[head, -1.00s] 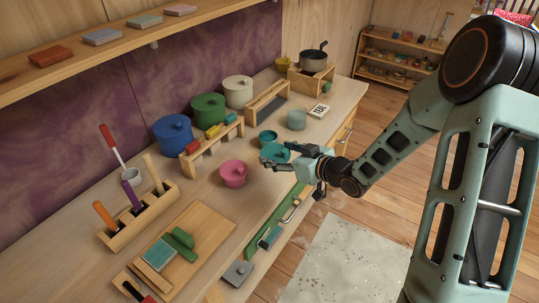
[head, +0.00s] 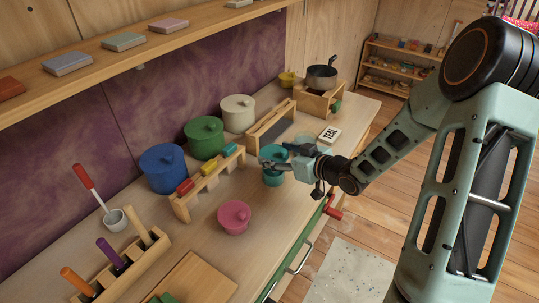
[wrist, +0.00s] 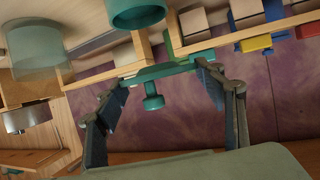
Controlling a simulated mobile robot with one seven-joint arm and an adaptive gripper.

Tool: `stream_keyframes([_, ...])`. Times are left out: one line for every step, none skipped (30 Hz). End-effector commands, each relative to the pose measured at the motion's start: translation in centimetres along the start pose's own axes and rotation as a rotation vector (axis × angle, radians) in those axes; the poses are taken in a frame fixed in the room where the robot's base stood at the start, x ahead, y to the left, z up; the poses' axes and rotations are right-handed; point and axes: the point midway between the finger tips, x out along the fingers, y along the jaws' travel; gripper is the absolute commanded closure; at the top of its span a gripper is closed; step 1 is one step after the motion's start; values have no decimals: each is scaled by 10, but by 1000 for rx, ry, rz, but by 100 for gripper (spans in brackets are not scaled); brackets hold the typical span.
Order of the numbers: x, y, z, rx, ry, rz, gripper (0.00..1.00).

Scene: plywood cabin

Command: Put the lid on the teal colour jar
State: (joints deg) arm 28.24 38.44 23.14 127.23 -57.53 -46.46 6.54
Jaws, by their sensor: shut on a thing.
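My gripper (head: 278,162) is shut on the teal lid (wrist: 152,72), fingers at opposite sides of its rim. In the wrist view, which looks upside down, the lid shows nearly edge-on with its round knob pointing away from the jar. The open teal jar (head: 272,179) stands on the counter below my gripper in the head view. Its rim also shows in the wrist view (wrist: 137,14), with a visible gap between it and the lid. The fingers partly hide the lid and the jar's top in the head view.
A pale translucent jar (head: 304,146) stands close behind my gripper, with the TEAL card (head: 330,134) beyond. A wooden rack with coloured blocks (head: 207,182) is left of the jar. Blue, green and cream pots line the back.

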Motion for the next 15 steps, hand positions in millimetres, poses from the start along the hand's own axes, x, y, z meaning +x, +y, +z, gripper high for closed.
stream_keyframes([-1,2,1,1,0,4,59])
stream_keyframes([-2,3,2,2,0,6,59])
stream_keyframes([-2,4,2,3,0,8,59])
stream_keyframes([-3,5,2,3,0,9,59])
stream_keyframes([-3,5,2,3,0,9,59])
stream_keyframes([-3,6,3,4,0,10,59])
stream_keyframes([-3,6,3,4,0,10,59])
stream_keyframes([-3,6,3,4,0,11,59])
stream_keyframes([-3,6,4,4,0,11,59])
stream_keyframes([-3,6,5,4,0,11,59])
stream_keyframes([-2,6,6,4,0,11,59])
stream_keyframes([-1,6,8,4,0,11,59])
stream_keyframes([-1,6,10,4,0,11,59])
stream_keyframes([0,6,11,4,0,11,59])
stream_keyframes([1,6,14,4,0,10,59])
